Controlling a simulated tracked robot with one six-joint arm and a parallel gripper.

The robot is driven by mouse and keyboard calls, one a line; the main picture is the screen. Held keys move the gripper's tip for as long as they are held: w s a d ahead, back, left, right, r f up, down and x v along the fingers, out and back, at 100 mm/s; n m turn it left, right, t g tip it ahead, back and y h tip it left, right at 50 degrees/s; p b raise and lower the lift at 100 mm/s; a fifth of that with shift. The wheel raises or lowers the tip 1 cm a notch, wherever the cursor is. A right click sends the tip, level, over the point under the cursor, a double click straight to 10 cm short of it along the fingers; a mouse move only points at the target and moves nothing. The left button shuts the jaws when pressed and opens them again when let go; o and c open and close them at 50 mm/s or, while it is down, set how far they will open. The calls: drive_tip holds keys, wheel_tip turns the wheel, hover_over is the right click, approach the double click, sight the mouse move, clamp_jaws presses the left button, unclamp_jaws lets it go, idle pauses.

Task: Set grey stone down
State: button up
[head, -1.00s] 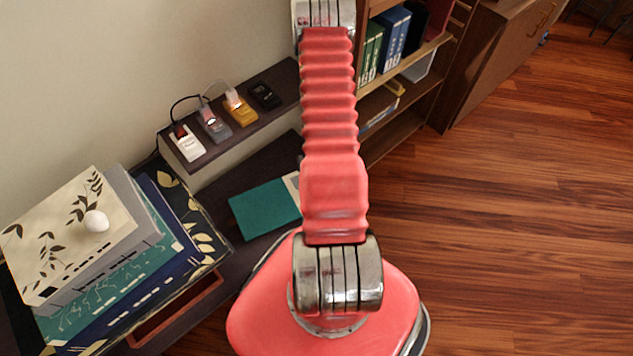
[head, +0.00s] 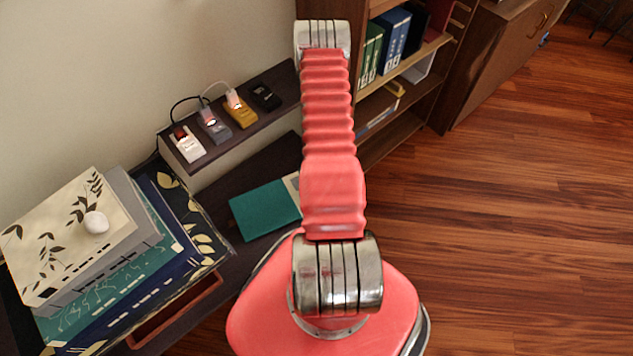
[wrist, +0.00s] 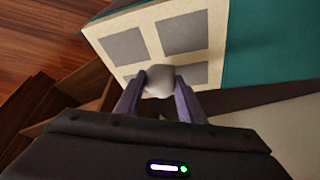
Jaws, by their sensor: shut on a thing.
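My gripper (wrist: 160,100) shows in the wrist view, shut on a pale grey stone (wrist: 159,80) between its two fingertips. Behind the stone is a cream cover with grey squares (wrist: 125,46) and a teal part beside it (wrist: 275,45). I cannot tell whether the stone touches the cover or is above it. In the head view my gripper is out of sight behind my arm. There, a teal and cream book (head: 265,209) lies on the low dark shelf, partly hidden by my arm.
A whitish stone (head: 96,222) sits on a stack of boxes or books (head: 62,255) at the left. A ledge (head: 222,148) holds several small devices with cords. A bookcase (head: 425,45) stands behind my arm. Wooden floor (head: 520,200) is open at the right.

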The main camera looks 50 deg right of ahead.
drive_tip(key=shift+f, duration=1.05)
drive_tip(key=o, duration=1.2)
drive_tip(key=v, duration=1.2)
drive_tip(key=shift+w+r, duration=0.1)
